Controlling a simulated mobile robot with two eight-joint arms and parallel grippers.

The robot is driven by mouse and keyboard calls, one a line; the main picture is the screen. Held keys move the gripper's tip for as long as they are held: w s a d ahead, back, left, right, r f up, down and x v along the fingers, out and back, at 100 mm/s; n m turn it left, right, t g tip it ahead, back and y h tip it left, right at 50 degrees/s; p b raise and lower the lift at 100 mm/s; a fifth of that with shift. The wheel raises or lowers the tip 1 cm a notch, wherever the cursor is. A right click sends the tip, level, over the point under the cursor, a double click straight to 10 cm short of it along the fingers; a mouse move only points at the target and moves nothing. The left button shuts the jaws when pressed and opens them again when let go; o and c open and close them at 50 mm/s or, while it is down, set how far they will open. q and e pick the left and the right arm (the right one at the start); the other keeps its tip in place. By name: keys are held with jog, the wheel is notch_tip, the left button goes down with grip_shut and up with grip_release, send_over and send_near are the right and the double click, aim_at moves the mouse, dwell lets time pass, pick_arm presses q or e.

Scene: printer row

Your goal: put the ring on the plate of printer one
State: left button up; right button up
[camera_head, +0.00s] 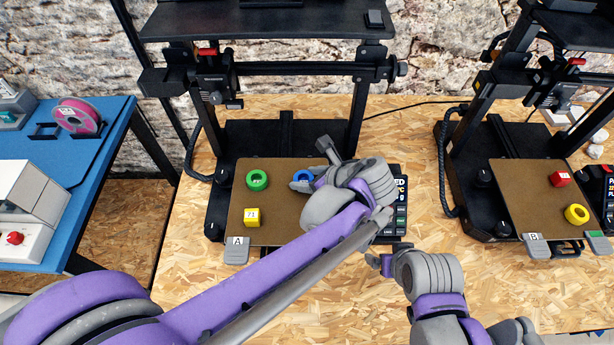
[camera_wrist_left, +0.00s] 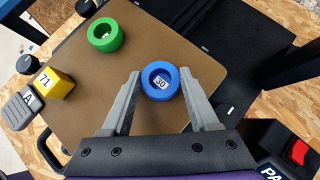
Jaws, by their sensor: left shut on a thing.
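A blue ring (camera_head: 304,176) with a white label is between the fingers of my left gripper (camera_head: 302,184), at the brown plate (camera_head: 275,230) of the printer marked A. In the left wrist view the two fingers press on opposite sides of the blue ring (camera_wrist_left: 160,81), whose label reads 30. I cannot tell whether the ring touches the plate. A green ring (camera_head: 257,180) and a yellow cube (camera_head: 252,215) labelled 71 are on the same plate. My left arm hides the plate's right part. My right gripper (camera_head: 382,262) is in front of the printer; its jaws are unclear.
A second printer plate marked B (camera_head: 540,200) holds a red cube (camera_head: 560,179) and a yellow ring (camera_head: 576,214). A blue table (camera_head: 60,185) with a pink spool (camera_head: 77,115) stands at left. The printer's frame (camera_head: 358,118) rises behind plate A. The wooden tabletop in front is mostly clear.

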pick_arm(q)
jog(key=shift+f, duration=0.1)
pick_arm(e)
jog(key=shift+f, duration=0.1)
pick_arm(q)
jog(key=o, duration=1.3)
jog(key=v, duration=1.2)
jog(key=shift+p, duration=0.4)
pick_arm(e)
jog(key=shift+r, duration=0.55)
